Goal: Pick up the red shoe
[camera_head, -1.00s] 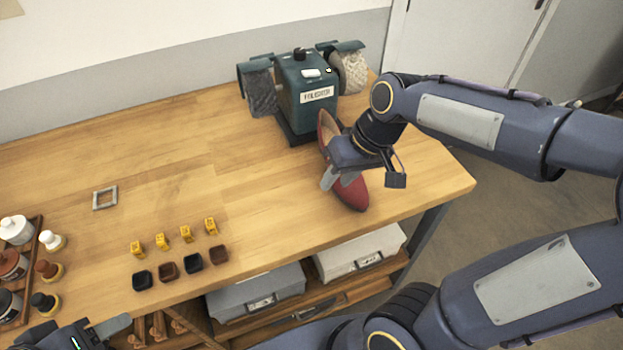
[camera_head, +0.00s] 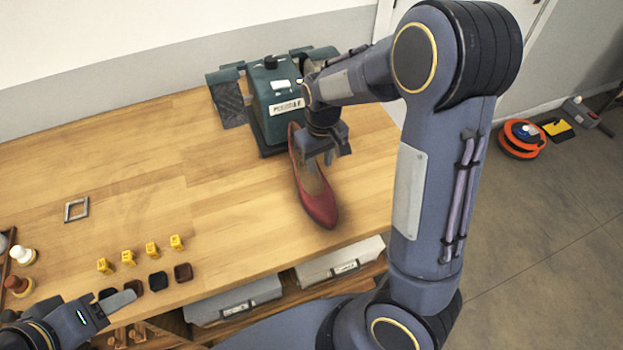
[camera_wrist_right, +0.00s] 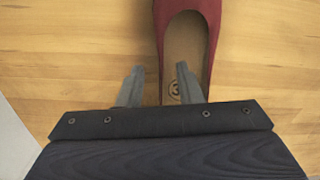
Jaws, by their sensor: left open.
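The red shoe (camera_head: 316,205) is a flat pump with a tan insole. It lies on the wooden table in front of the polisher, toe towards the table's front edge. My right gripper (camera_head: 320,160) is over its rear half. In the right wrist view the fingers (camera_wrist_right: 159,84) are apart, one outside the shoe's (camera_wrist_right: 207,22) left side wall and one over the opening. Whether they touch the shoe I cannot tell. My left gripper (camera_head: 122,303) is open and empty at the lower left, near the table's front edge.
The green polisher (camera_head: 275,98) stands close behind the shoe. Several yellow blocks (camera_head: 128,257) and dark squares (camera_head: 158,281) lie at the front left, with a grey frame (camera_head: 76,209) beyond them. Boxes (camera_head: 340,262) sit under the table. The table's middle is clear.

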